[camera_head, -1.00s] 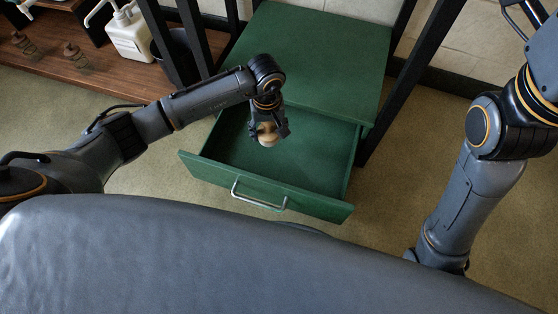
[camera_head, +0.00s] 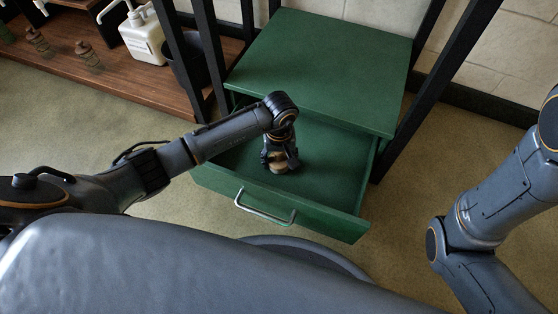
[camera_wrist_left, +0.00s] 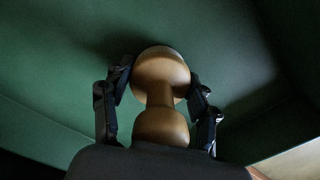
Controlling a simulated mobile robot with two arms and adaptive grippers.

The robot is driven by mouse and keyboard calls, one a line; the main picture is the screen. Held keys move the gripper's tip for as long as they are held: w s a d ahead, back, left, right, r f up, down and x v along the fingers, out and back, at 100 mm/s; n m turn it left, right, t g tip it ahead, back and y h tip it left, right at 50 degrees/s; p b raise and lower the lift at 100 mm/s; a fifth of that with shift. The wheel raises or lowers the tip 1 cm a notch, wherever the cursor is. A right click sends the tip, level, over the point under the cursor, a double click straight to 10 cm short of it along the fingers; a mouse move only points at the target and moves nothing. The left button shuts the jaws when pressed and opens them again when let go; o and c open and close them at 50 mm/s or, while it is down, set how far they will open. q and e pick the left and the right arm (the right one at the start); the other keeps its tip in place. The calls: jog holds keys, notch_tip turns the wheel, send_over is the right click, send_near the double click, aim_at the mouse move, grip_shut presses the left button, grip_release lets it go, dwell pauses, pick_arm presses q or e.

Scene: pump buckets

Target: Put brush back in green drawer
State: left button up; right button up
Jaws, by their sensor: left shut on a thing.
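The green drawer (camera_head: 326,190) is pulled open from a green cabinet (camera_head: 325,68), with a metal handle on its front. My left gripper (camera_head: 279,162) is inside the drawer opening, pointing down. It is shut on the brush (camera_head: 277,167), whose tan wooden body shows between the fingers. In the left wrist view the brush (camera_wrist_left: 160,78) has a rounded wooden knob and a wider round end, with a finger on each side and green drawer surfaces around it. Its bristles are hidden, and I cannot tell whether it touches the drawer floor. My right gripper is out of view.
Black frame posts (camera_head: 435,85) stand beside the cabinet. A wooden shelf (camera_head: 120,75) at upper left holds a white pump bottle (camera_head: 143,38) and small brown brushes (camera_head: 88,56). A dark bucket (camera_head: 187,62) stands near it. The drawer's right part is empty.

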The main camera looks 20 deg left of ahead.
pick_arm(q)
jog(key=o, duration=0.7)
jog(key=shift+f, duration=0.15)
jog(key=o, duration=0.4)
jog(key=shift+o, duration=0.2)
